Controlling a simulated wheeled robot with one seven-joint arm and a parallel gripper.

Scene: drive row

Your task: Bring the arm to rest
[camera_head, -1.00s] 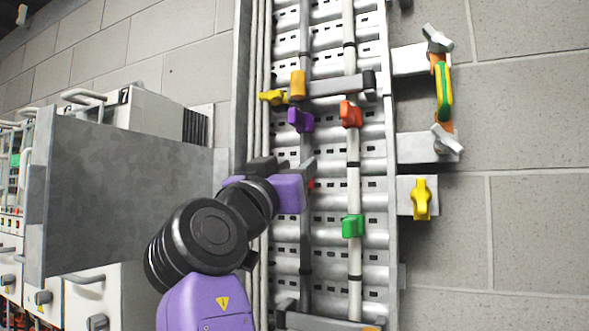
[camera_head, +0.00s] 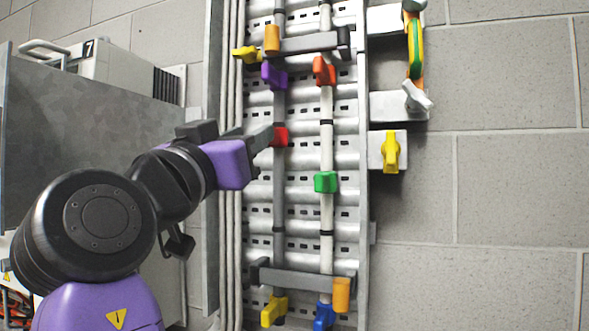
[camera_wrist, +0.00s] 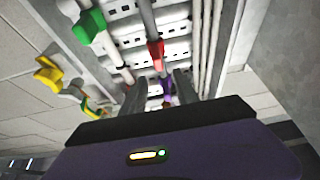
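My gripper (camera_head: 262,140) is at the end of my purple and black arm, in front of the left side of the cable ladder (camera_head: 363,210). Its fingers stand apart with nothing between them, as the wrist view (camera_wrist: 161,88) shows. A red clip (camera_head: 280,136) sits on the left cable just beyond the fingertips; it also shows in the wrist view (camera_wrist: 156,50). Whether a finger touches it I cannot tell. The far finger is partly hidden in the head view.
Purple (camera_head: 274,76), orange-red (camera_head: 324,71) and green (camera_head: 325,182) clips sit on the cables. Grey bars (camera_head: 305,279) cross the ladder above and below. A yellow handle (camera_head: 391,152) is at right. A grey panel (camera_head: 85,145) stands left, behind my arm. Bare block wall lies right.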

